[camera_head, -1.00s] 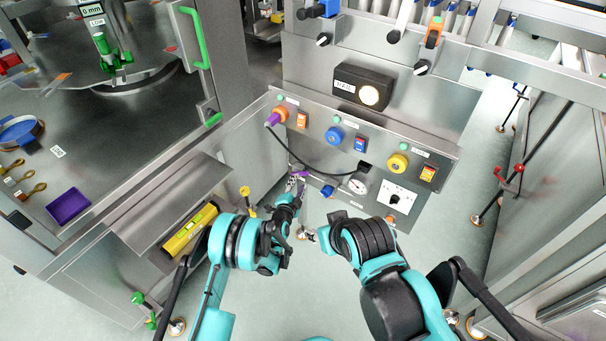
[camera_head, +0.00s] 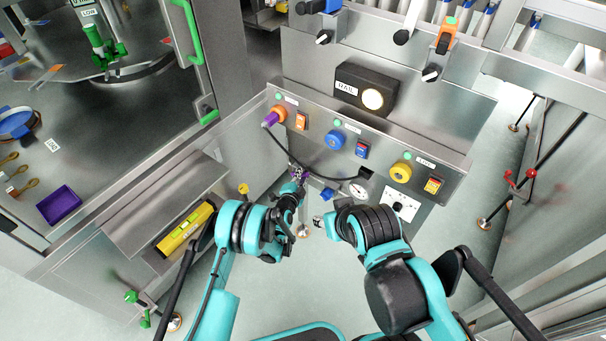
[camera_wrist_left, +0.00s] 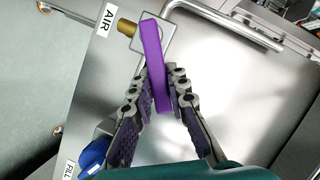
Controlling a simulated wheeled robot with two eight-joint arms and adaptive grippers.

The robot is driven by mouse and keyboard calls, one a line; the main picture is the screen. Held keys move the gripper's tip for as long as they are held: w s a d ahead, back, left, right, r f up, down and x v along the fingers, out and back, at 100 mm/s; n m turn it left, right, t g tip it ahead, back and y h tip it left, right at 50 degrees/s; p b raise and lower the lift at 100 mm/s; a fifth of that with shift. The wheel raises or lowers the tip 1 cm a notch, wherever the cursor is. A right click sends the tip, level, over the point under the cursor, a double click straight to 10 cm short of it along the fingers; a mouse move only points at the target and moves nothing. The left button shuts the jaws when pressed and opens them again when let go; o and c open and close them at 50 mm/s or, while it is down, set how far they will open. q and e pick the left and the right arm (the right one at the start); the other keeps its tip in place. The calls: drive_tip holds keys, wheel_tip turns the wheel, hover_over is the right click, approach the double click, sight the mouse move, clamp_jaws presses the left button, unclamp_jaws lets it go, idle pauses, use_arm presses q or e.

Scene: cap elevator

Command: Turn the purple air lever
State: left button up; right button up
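The purple air lever (camera_wrist_left: 152,55) is a flat bar on a brass stem beside the AIR label in the left wrist view. It points down between the fingers of my left gripper (camera_wrist_left: 160,88). The fingertips lie close against both sides of the lever, and the gripper appears shut on it. In the head view, the left gripper (camera_head: 298,175) is at the lower left of the control panel, where the lever is mostly hidden. My right gripper (camera_head: 322,221) is low in front of the panel; its fingers are too small to read.
The control panel (camera_head: 385,145) carries coloured knobs and switches above the left gripper. A blue handle (camera_wrist_left: 95,153) is at the lower left in the wrist view, and a metal rod bends near the lever.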

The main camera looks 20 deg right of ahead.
use_arm(q)
drive_tip(key=shift+r, duration=0.1)
clamp_jaws()
drive_tip(key=shift+w+a+r+n+g, duration=0.3)
drive_tip(key=shift+w+r+n+g, duration=0.15)
drive_tip(key=shift+n+g, duration=0.4)
drive_tip(key=shift+w+a+r+n+g+h, duration=0.15)
drive_tip(key=shift+r+n+g+h, duration=0.05)
drive_tip(key=shift+n, duration=0.35)
drive_tip(key=shift+w+a+r+n+g+h, duration=0.15)
drive_tip(key=shift+n+h, duration=0.05)
drive_tip(key=shift+n, duration=0.3)
drive_tip(key=shift+w+a+r+n+g+h, duration=0.2)
drive_tip(key=shift+w+a+n+g+h, duration=0.25)
drive_tip(key=shift+n, duration=0.45)
drive_tip(key=shift+w+a+r+n+g+h, duration=0.1)
drive_tip(key=shift+w+a+n+g+h, duration=0.25)
drive_tip(key=shift+w+n+g, duration=0.4)
drive_tip(key=shift+s+n, duration=0.15)
drive_tip(key=shift+n, duration=0.2)
drive_tip(key=o, duration=0.8)
unclamp_jaws()
drive_tip(key=shift+a, duration=0.1)
